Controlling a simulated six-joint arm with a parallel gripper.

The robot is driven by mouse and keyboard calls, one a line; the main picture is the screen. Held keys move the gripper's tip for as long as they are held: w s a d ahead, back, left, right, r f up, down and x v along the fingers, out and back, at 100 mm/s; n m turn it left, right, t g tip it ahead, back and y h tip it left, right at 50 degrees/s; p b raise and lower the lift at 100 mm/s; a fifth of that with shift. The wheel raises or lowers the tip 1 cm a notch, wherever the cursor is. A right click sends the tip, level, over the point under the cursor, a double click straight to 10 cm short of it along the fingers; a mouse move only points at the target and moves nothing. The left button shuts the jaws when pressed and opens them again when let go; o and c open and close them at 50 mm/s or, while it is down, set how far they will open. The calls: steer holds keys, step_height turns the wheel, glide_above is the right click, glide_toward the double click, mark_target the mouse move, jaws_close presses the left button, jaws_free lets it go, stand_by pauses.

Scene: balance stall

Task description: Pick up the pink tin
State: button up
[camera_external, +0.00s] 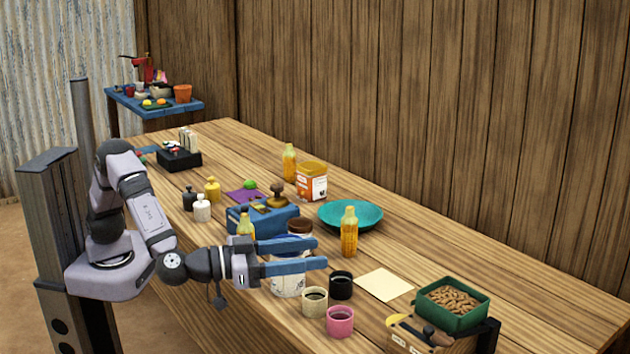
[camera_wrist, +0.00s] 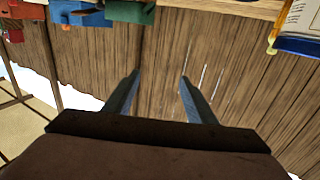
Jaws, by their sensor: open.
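The pink tin (camera_external: 340,321) stands open-topped near the front edge of the table in the external view. I cannot make out the pink tin in the wrist view.
A white jar (camera_external: 288,287) with a brown lid is partly hidden behind my gripper. A sauce bottle (camera_external: 349,232), teal plate (camera_external: 369,215), cream paper sheet (camera_external: 384,285) and green bin (camera_external: 461,325) of brown pieces are nearby. The table's far right is clear.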

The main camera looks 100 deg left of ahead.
glide_toward(328, 316)
steer(key=x, duration=0.5)
steer(key=shift+w+a+f+p, duration=0.1)
steer(key=shift+p, duration=0.3)
steer(key=shift+p+x, duration=0.45)
steer(key=shift+x, duration=3.25)
steer(key=c, duration=0.8)
